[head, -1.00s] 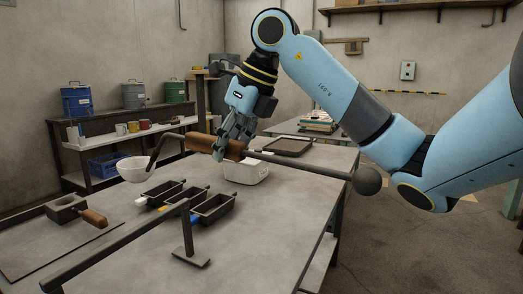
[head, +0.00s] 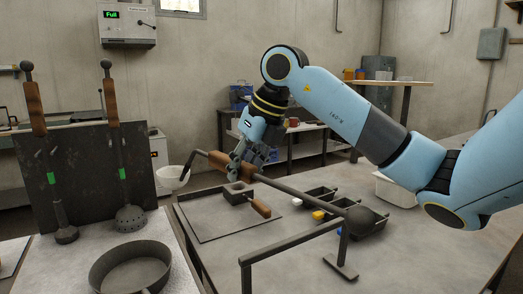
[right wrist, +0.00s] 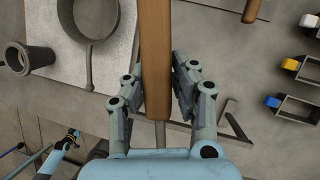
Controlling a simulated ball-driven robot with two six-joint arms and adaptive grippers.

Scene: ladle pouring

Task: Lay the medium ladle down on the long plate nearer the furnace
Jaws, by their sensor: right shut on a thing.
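In the right wrist view the grip (right wrist: 156,55) runs between my right fingers (right wrist: 158,95). A thin grey plate (head: 205,232) lies on the table below, with a small block-shaped ladle (head: 237,193) with a wooden handle on it. My left gripper (right wrist: 72,136) appears small in the right wrist view; its jaws are unclear.
Several dark moulds (head: 318,192) sit beyond a dark rail stand (head: 300,240). A white bin (head: 397,188) is behind my right arm. At left, a pale bench (head: 110,245) holds a round pan (head: 130,268); ladles lean on a dark panel (head: 85,165). Which thing is the furnace is unclear.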

